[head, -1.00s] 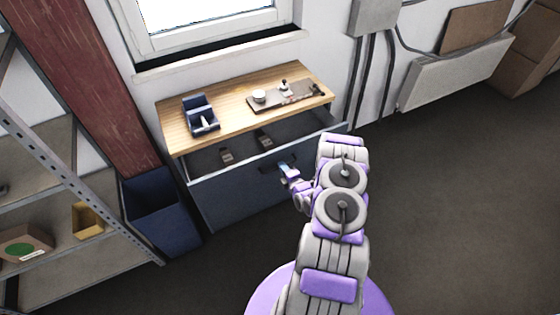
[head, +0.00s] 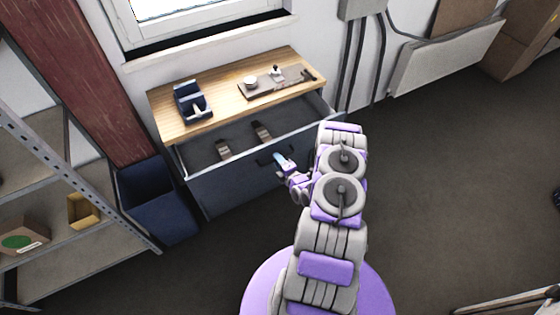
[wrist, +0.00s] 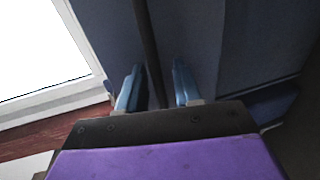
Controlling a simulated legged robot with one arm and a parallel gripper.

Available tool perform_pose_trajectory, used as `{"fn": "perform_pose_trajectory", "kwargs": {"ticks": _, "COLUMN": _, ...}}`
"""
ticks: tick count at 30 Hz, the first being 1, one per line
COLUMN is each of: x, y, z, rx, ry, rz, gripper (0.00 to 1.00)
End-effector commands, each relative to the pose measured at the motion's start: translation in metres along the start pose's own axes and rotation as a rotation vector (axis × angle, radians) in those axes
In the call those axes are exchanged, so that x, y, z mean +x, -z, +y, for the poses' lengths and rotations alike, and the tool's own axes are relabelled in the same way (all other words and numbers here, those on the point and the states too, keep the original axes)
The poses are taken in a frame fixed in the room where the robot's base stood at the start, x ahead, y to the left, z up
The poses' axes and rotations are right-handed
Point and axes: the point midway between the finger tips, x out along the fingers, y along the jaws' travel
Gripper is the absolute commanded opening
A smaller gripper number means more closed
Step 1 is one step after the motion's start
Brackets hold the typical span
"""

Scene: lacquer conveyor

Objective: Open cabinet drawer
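The cabinet (head: 165,115) has a wooden top and a dark blue drawer (head: 235,180), which stands partly open. Its inside shows, with two small brownish items (head: 262,132) in it. The dark bar handle (head: 266,161) is on the drawer front. My gripper (head: 283,161) is at the handle, partly hidden by my arm. In the wrist view, the handle (wrist: 149,50) runs between the two blue fingers of my gripper (wrist: 157,85). The fingers are drawn in around it, with a narrow gap seeming to show on the right side.
A blue organizer (head: 194,103) and a tray (head: 276,82) with small items lie on the cabinet top. A blue bin (head: 155,200) and a metal shelf (head: 60,225) stand to the left. The floor (head: 450,190) on the right is mostly clear.

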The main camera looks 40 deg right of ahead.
Motion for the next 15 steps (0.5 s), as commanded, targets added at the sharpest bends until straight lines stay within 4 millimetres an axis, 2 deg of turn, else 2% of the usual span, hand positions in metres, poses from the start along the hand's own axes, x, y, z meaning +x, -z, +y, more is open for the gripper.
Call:
{"fn": "perform_pose_trajectory", "kwargs": {"ticks": 10, "x": -0.002, "y": -0.006, "z": 0.001, "rx": 0.002, "ry": -0.004, "rz": -0.006, "gripper": 0.38}}
{"fn": "perform_pose_trajectory", "kwargs": {"ticks": 15, "x": -0.021, "y": -0.006, "z": 0.001, "rx": 0.004, "ry": 0.000, "rz": -0.008, "gripper": 0.38}}
